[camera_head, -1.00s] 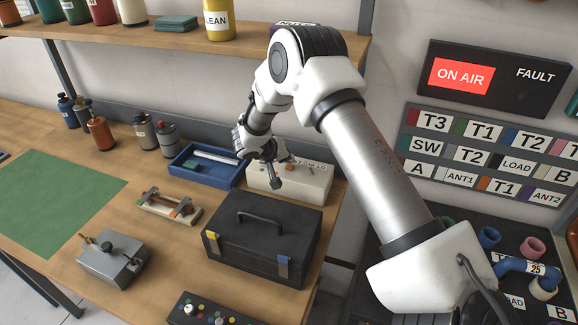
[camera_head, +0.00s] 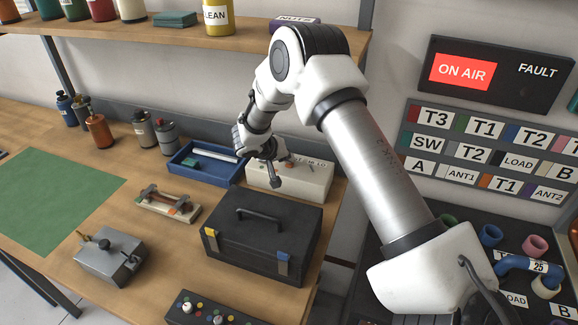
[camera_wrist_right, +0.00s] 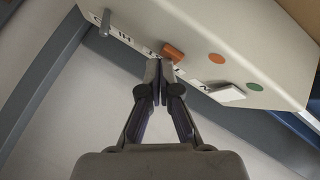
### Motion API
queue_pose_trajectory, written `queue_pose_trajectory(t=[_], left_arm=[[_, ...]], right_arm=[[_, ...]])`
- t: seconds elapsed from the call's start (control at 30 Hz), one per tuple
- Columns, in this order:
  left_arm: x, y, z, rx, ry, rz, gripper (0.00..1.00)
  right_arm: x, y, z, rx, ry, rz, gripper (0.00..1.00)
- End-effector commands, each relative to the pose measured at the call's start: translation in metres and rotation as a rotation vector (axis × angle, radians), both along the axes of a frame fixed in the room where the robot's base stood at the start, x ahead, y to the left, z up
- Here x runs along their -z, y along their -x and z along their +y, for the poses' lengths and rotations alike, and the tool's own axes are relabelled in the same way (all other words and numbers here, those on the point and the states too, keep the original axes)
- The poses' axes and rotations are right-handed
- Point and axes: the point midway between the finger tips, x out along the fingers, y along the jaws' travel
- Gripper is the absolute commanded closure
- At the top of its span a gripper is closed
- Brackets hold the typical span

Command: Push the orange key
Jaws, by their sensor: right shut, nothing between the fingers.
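The orange key (camera_wrist_right: 173,52) sticks out from the face of a cream box (camera_wrist_right: 195,25) in the right wrist view. My right gripper (camera_wrist_right: 160,66) is shut and empty, with its fingertips just below the key; I cannot tell whether they touch it. In the head view the cream box (camera_head: 310,183) stands at the back of the bench, behind the black toolbox. My right gripper (camera_head: 272,172) is in front of it and hides part of its face. The left gripper is not in view.
A grey lever (camera_wrist_right: 104,22) and a white key (camera_wrist_right: 228,94) flank the orange key. Green (camera_wrist_right: 216,58) and orange (camera_wrist_right: 254,87) discs lie on the same box. The black toolbox (camera_head: 262,245) and blue tray (camera_head: 215,176) stand close to my right gripper.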

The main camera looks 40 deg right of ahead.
Motion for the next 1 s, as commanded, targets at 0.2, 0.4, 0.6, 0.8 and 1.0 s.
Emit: queue_pose_trajectory(t=[0.2, 0.4, 0.6, 0.8, 1.0], left_arm=[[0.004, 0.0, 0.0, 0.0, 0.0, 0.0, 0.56], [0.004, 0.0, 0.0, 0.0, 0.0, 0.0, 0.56], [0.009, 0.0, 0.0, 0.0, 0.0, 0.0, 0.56], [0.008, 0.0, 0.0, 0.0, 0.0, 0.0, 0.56], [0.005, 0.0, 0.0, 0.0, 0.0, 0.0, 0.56]], right_arm=[[0.002, 0.0, 0.0, 0.0, 0.0, 0.0, 1.0], [0.002, 0.0, 0.0, 0.0, 0.0, 0.0, 1.0], [-0.005, 0.0, 0.0, 0.0, 0.001, -0.001, 1.0], [-0.007, 0.001, 0.0, 0.0, 0.0, 0.0, 1.0], [-0.02, 0.0, 0.0, 0.0, 0.001, -0.001, 1.0]])
